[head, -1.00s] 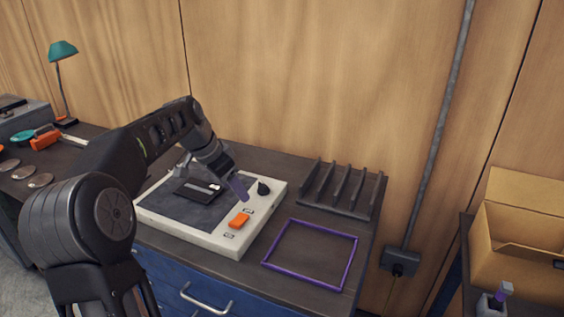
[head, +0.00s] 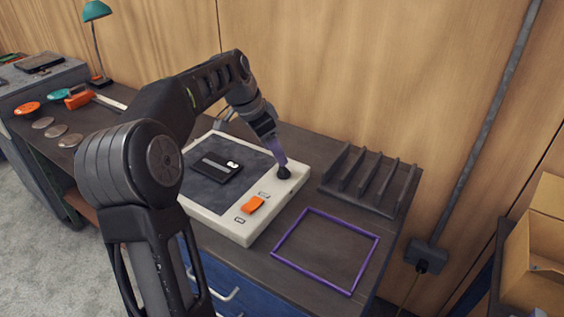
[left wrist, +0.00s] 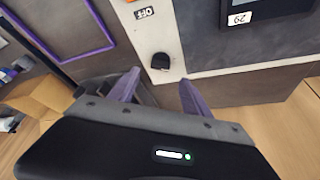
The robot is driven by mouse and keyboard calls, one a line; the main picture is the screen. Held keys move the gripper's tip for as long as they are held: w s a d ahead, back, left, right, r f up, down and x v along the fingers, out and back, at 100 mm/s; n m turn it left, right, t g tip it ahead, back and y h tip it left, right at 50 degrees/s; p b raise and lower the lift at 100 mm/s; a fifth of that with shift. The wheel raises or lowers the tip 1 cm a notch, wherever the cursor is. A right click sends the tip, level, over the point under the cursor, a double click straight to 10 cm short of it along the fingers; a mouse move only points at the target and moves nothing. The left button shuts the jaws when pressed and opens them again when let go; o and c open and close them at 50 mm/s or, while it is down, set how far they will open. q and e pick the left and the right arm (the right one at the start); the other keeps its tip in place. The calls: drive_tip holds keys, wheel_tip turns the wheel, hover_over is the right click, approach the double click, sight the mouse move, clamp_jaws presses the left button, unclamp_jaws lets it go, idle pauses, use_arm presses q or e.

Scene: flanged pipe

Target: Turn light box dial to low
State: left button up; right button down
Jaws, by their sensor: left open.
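The light box (head: 236,230) is a pale, thick-framed panel with a dark top, lying on the workbench. Its small black dial (head: 284,172) sits at the right corner of the frame. The dial also shows in the left wrist view (left wrist: 160,62), just beyond the fingertips and between their lines. In the head view the fingertips overlap the dial, so contact is unclear. My right gripper is not in view.
An orange switch (head: 253,204) is on the light box's front edge, and a black cartridge-like piece (head: 216,167) lies on its top. A purple frame (head: 325,250) and a dark slotted rack (head: 369,180) are to the right. A cardboard box (head: 535,255) stands at the far right.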

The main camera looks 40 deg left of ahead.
sight(284, 171)
use_arm(q)
drive_tip(key=p+x, duration=0.1)
drive_tip(key=x, duration=0.5)
drive_tip(key=shift+c, duration=0.3)
clamp_jaws()
